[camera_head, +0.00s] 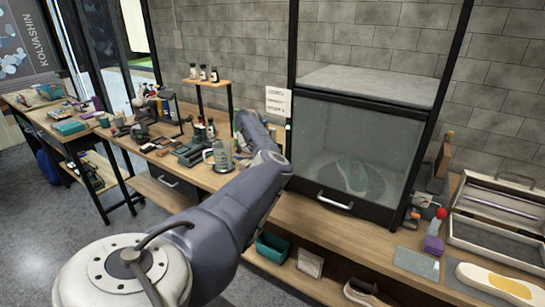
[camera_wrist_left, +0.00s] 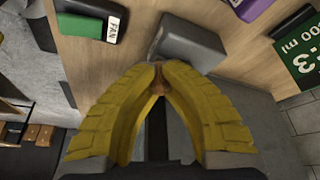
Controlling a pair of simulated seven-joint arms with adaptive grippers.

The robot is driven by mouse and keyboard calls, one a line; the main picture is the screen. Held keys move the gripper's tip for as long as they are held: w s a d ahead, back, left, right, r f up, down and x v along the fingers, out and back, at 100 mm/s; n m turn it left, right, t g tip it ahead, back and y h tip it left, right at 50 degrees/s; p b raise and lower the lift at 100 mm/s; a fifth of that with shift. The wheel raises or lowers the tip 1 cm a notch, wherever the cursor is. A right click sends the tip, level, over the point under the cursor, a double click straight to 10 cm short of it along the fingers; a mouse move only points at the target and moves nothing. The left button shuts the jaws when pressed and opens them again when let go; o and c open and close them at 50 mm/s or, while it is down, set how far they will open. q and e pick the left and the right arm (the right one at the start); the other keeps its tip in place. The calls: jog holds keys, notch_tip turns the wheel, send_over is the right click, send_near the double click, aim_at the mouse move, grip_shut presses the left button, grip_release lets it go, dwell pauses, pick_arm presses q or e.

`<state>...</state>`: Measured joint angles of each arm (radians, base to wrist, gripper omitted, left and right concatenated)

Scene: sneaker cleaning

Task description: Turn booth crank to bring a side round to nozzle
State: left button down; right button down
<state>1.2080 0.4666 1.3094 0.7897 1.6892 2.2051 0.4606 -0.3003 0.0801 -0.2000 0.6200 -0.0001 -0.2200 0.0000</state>
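The booth (camera_head: 350,150) has a clear front panel with a silver handle low on it. A teal-grey shoe (camera_head: 352,176) sits inside on a dark round turntable (camera_head: 373,188), blurred by the panel. My left arm reaches to the booth's left side; its gripper is hidden in the head view. In the left wrist view the yellow fingers of my left gripper (camera_wrist_left: 158,70) come together around a small brown knob (camera_wrist_left: 158,84), apparently the crank's. The rest of the crank is mostly hidden. I cannot make out the nozzle. My right gripper is not in view.
A grey block (camera_wrist_left: 188,42) and a green block labelled FAN (camera_wrist_left: 92,20) are close to my left fingertips. Bottles and tools crowd the bench left of the booth. An open case (camera_head: 495,225) and a yellow-and-white sole (camera_head: 495,282) lie at right.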

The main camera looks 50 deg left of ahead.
pick_arm(q)
jog(key=shift+w+a+r+m+h, duration=0.2)
jog(key=shift+a+m+h, duration=0.15)
jog(key=shift+m, duration=0.65)
jog(key=shift+w+a+m+g, duration=0.1)
jog(key=shift+a+m+g, duration=0.15)
jog(key=shift+m, duration=0.25)
jog(key=c, duration=1.6)
grip_release()
jog(key=shift+d+f, duration=0.1)
jog(key=shift+d, duration=0.05)
jog(key=o, duration=0.3)
jog(key=shift+a, duration=0.2)
jog(key=v, duration=1.2)
jog(key=shift+w, duration=0.1)
